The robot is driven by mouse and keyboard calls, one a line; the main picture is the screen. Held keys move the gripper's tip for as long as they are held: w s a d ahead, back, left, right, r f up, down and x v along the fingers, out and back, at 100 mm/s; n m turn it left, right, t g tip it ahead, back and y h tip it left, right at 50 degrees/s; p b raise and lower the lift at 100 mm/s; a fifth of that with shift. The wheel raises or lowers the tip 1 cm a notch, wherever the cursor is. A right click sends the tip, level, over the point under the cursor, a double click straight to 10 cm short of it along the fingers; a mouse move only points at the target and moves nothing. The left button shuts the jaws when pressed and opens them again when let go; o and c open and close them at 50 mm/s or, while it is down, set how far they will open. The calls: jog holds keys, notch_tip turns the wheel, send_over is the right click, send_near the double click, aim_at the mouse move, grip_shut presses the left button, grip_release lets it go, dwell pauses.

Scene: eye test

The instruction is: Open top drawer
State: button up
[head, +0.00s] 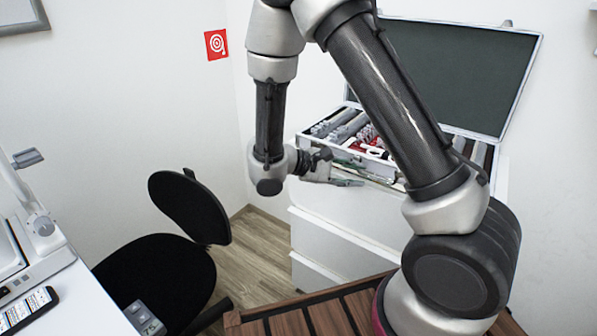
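A white drawer cabinet (318,278) stands against the back wall, partly hidden behind my arm. Its top drawer (338,207) is the uppermost white front, and it looks closed. Lower drawer fronts show beneath it. My gripper (352,181) is in front of the cabinet's upper part, near the top drawer's upper edge, pointing right. I cannot tell whether it touches the cabinet. Its fingers are small and blend with the things behind, so their opening is unclear. No drawer handle can be made out.
An open case (463,75) with tools lies on the cabinet, its lid raised. A black chair (165,268) stands left of the cabinet. A white desk (85,308) holds a phone (27,308). A slatted wooden surface (290,324) is in front. Bare floor (258,255) shows between chair and cabinet.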

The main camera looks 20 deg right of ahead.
jog(key=w+a+f+t, duration=0.8)
jog(key=w+a+t, duration=0.2)
jog(key=w+t, duration=0.15)
jog(key=x, duration=0.7)
jog(key=shift+r+n, duration=0.3)
jog(key=shift+n, duration=0.1)
jog(key=shift+w+t, duration=0.15)
jog(key=shift+t, duration=0.1)
grip_shut()
